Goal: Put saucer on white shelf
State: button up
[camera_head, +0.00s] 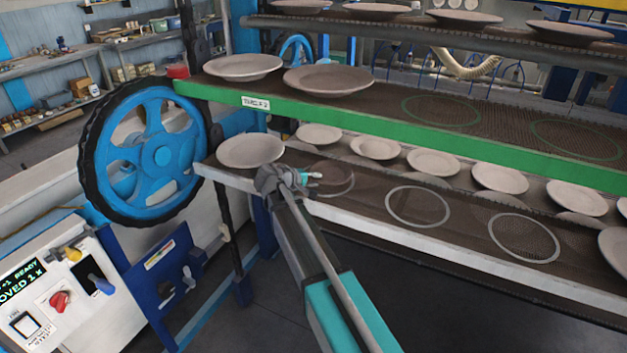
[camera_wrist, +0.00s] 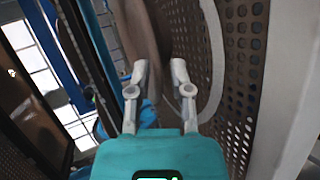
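A pale saucer (camera_head: 250,150) sits at the left end of the white-edged shelf (camera_head: 400,238) in the head view. My gripper (camera_head: 290,180) is low over this shelf, just right of the saucer, with its fingers hard to make out there. In the wrist view a brownish saucer surface (camera_wrist: 147,35) shows steeply, close to the fingertips. My gripper (camera_wrist: 158,70) has its two fingers apart there, with a clear gap between them. Whether either finger touches the saucer I cannot tell. A pale ring mark (camera_wrist: 214,50) lies on the perforated shelf to the right.
Empty ring marks (camera_head: 418,206) lie right of my gripper on the white-edged shelf. The green-edged shelf (camera_head: 400,125) is above, with two saucers (camera_head: 342,79) at its left. Several more saucers stand behind and below. A blue handwheel (camera_head: 150,155) is at the left.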

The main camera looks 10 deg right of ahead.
jog(key=shift+r, duration=0.1)
jog(key=shift+a+r, duration=0.1)
jog(key=shift+r, duration=0.05)
jog(key=shift+s+a+r+p, duration=0.2)
jog(key=shift+a+p, duration=0.05)
jog(key=shift+p, duration=0.15)
jog(key=p+v, duration=0.4)
jog(key=v, duration=0.7)
jog(key=shift+p, duration=0.3)
jog(key=shift+a+f, duration=0.1)
jog(key=shift+f, duration=0.1)
